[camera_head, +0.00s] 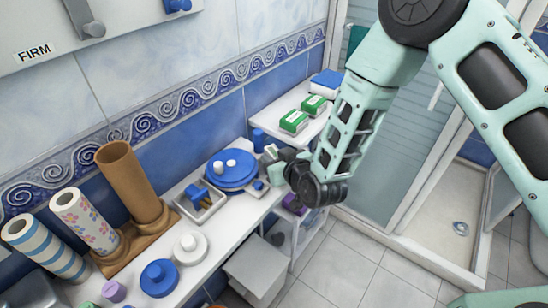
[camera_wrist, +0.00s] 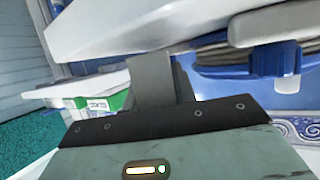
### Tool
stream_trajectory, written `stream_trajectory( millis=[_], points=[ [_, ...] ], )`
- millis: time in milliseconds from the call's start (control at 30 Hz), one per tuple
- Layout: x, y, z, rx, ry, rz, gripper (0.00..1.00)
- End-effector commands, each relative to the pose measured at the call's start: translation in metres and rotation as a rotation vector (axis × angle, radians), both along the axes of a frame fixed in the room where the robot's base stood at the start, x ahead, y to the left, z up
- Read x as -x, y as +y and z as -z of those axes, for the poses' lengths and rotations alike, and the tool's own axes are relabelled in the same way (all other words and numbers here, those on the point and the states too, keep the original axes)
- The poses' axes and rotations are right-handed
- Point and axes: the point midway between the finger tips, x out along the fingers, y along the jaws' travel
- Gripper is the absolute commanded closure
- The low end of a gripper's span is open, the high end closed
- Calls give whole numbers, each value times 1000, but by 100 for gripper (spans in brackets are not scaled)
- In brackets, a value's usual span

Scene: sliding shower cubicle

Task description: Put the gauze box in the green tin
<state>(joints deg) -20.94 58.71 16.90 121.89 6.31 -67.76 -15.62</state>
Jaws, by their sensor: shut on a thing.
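Two green-and-white boxes, a nearer one (camera_head: 294,122) and a farther one (camera_head: 314,105), lie on the white shelf at the back; I cannot tell whether either is the gauze box. Green-and-white boxes (camera_wrist: 115,101) also show at the left of the wrist view. My gripper (camera_head: 271,155) is beside the blue round stack, over the counter's right end. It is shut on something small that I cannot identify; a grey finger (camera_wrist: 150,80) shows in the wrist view. A sliver of green (camera_head: 87,304) shows at the bottom edge of the head view; I cannot tell whether it is the green tin.
The white counter (camera_head: 218,228) holds a blue round stack (camera_head: 231,170), a tray with a blue-handled brush (camera_head: 203,201), white and blue round containers (camera_head: 159,277) and patterned rolls in a brown stand (camera_head: 130,180). A white bin (camera_head: 255,268) stands below. Open tiled floor (camera_head: 345,265) lies right.

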Motion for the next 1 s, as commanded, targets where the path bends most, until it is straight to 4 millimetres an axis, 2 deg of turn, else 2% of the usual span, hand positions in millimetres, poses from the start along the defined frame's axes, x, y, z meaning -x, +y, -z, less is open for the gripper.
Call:
stream_trajectory(
  millis=[467, 500, 533, 567, 900, 1000],
  points=[
    [0, 0, 11, -1, -2, -1, 95],
    [0, 0, 9, -1, -2, -1, 62],
    [0, 0, 9, -1, -1, -1, 54],
    [0, 0, 9, -1, -1, -1, 51],
    [0, 0, 5, -1, -1, -1, 51],
    [8, -4, 3, 0, 0, -1, 51]
  ],
)
